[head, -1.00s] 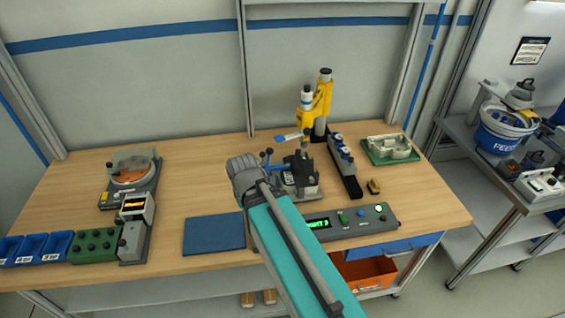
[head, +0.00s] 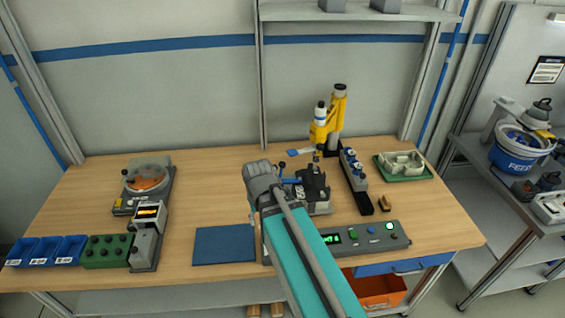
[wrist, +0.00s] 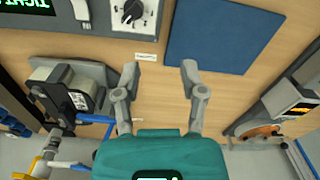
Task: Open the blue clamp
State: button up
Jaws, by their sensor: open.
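A dark fixture on a grey base (head: 314,188) stands right of my arm's end in the head view. In the wrist view the dark fixture (wrist: 70,95) is at the left, with a blue lever (wrist: 96,119) reaching toward my gripper; this looks like the blue clamp. Whether its jaw is closed is too small to tell. My gripper (wrist: 160,69) is open and empty over bare bench, its fingers apart from the lever. In the head view my own arm hides the fingers.
A blue mat (head: 224,245) lies left of my arm, and a control panel (head: 370,236) is at the front right. The bench's left middle is clear.

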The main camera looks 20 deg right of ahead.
jog(key=shift+o, duration=0.5)
jog(key=w+d+r+m+p, duration=0.4)
jog(key=w+d+r+p, duration=0.3)
jog(key=w, duration=0.4)
jog(key=shift+d+r+m+t+y, duration=0.3)
jog(key=shift+d+r+y, duration=0.1)
jog(key=shift+d, duration=0.15)
notch_tip(320, 180, up, 6)
jog(key=m+t+p, duration=0.1)
jog(key=m+p, duration=0.4)
send_over(283, 162)
jog(key=s+d, duration=0.2)
jog(key=shift+w+a+f+y, duration=0.1)
jog(key=shift+a+f+y, duration=0.05)
jog(key=shift+y, duration=0.15)
jog(key=shift+f, duration=0.15)
jog(key=b+x, duration=1.3)
jog(key=shift+f, duration=0.3)
grip_shut()
